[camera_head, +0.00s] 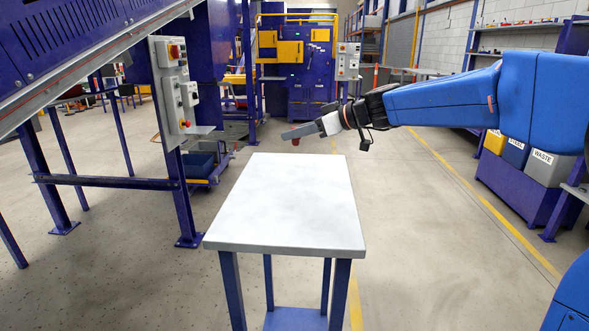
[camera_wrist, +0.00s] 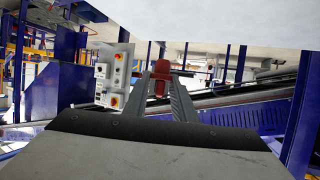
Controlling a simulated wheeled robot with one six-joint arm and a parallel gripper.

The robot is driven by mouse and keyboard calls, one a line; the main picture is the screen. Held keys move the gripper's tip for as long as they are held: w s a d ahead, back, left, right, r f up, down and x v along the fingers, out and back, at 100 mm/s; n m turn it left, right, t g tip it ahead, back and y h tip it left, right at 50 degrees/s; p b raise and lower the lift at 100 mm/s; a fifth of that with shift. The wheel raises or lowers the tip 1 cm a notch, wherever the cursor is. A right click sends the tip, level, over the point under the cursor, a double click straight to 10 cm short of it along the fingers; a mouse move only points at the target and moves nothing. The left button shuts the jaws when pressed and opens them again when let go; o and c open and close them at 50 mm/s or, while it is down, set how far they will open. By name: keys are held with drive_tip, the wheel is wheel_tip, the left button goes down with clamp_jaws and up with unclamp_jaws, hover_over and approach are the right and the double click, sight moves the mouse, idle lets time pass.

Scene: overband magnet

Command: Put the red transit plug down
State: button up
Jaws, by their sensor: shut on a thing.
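The red transit plug (camera_wrist: 159,84) is held between the two grey fingers of my gripper (camera_wrist: 165,82) in the wrist view. In the head view the plug (camera_head: 295,142) shows as a small dark red piece under the tip of my gripper (camera_head: 290,137). My gripper is shut on it. It is in the air above or just past the far end of a white-topped table (camera_head: 285,205); I cannot tell exactly which. The table top is bare. My arm reaches in from the right, and the fingers hide part of the plug.
A sloped blue conveyor frame (camera_head: 70,50) with control boxes (camera_head: 176,85) on its post stands left of the table. Bins, one marked WASTE (camera_head: 550,165), stand at the right. A blue and yellow machine (camera_head: 300,60) is at the back. The floor right of the table is clear.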

sight(296, 170)
drive_tip(key=shift+f, duration=3.65)
drive_tip(key=shift+f, duration=0.1)
drive_tip(key=o, duration=1)
drive_tip(key=shift+o, duration=0.2)
drive_tip(key=shift+d+r, duration=0.2)
drive_tip(key=v, duration=1.1)
drive_tip(key=shift+s+d, duration=0.25)
drive_tip(key=shift+d, duration=0.1)
